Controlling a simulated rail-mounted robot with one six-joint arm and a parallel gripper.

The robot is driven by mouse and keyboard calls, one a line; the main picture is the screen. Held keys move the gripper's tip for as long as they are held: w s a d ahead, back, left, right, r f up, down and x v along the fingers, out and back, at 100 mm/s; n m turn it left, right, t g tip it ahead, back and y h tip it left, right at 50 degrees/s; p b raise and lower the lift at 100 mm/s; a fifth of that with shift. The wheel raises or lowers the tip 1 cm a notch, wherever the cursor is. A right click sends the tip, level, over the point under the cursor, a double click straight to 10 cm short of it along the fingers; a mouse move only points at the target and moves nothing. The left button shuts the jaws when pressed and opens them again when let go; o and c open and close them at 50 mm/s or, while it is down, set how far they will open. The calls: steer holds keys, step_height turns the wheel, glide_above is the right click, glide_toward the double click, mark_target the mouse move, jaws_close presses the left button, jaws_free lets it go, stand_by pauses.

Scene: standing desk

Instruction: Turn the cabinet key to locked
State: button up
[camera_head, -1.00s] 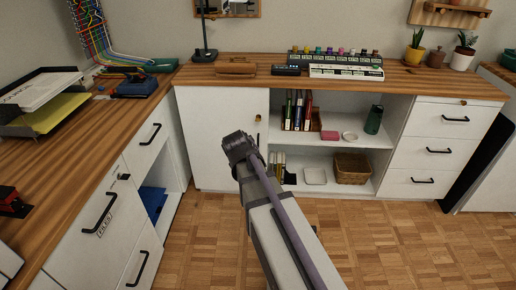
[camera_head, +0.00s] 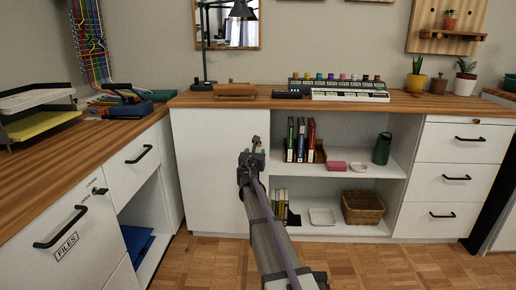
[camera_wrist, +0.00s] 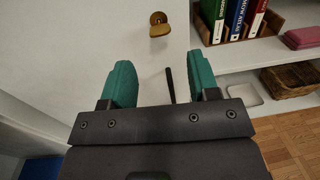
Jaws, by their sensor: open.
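A brass key (camera_wrist: 159,25) sits in the upper right part of the white cabinet door (camera_head: 207,165), close to its right edge. The key's bow stands out from a round brass lock plate. My gripper (camera_wrist: 162,78) is open and empty, its two teal fingers pointing at the door. In the wrist view the key is beyond and above the fingertips, apart from both. In the head view my gripper (camera_head: 253,154) is in front of the door's right side. I cannot make out the key clearly there.
A dark bar (camera_wrist: 170,84) shows on the door between my fingers. To the right, open shelves hold books (camera_head: 300,140), a basket (camera_head: 362,208) and a green bottle (camera_head: 382,148). The FILES drawer (camera_head: 65,225) on the left has its own lock. The floor before the door is free.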

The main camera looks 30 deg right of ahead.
steer(key=x, duration=0.8)
steer(key=shift+w+d, duration=0.1)
steer(key=shift+c, duration=0.4)
steer(key=c, duration=0.8)
steer(key=shift+c, duration=0.2)
